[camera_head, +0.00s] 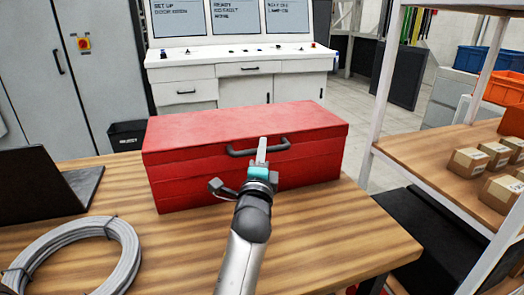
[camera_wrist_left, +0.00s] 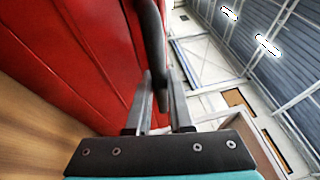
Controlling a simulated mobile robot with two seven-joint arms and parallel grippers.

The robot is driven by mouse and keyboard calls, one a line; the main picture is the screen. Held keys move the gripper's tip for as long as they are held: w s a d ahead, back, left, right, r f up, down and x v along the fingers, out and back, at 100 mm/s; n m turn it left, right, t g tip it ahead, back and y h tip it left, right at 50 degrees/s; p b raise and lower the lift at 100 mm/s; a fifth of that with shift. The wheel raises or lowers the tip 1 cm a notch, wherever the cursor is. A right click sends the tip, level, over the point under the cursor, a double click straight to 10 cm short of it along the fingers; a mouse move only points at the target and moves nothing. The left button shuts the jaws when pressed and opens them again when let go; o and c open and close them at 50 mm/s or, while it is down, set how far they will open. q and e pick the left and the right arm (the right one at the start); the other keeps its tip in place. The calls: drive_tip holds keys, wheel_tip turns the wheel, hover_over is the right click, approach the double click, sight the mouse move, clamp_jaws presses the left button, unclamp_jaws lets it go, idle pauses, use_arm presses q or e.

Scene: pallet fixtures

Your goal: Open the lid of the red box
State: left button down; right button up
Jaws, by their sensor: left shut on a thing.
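The red box (camera_head: 185,187) stands on the wooden table, and its lid (camera_head: 240,120) is down flat. A dark handle (camera_head: 237,152) runs along the upper front of the box; it also shows in the left wrist view (camera_wrist_left: 152,35). My left gripper (camera_head: 262,146) reaches up from the front to the right part of the handle. In the left wrist view my left fingers (camera_wrist_left: 161,85) lie on either side of the handle and are shut on it. The gripper hides part of the box front. My right gripper is in neither view.
A coil of grey cable (camera_head: 125,240) and a dark laptop-like object (camera_head: 40,190) lie on the table (camera_head: 330,255) at the left. A shelf with small cartons (camera_head: 467,161) stands at the right. A control console (camera_head: 240,75) stands behind the table.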

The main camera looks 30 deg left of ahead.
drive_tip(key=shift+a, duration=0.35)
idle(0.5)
use_arm(q)
drive_tip(key=shift+r, duration=0.1)
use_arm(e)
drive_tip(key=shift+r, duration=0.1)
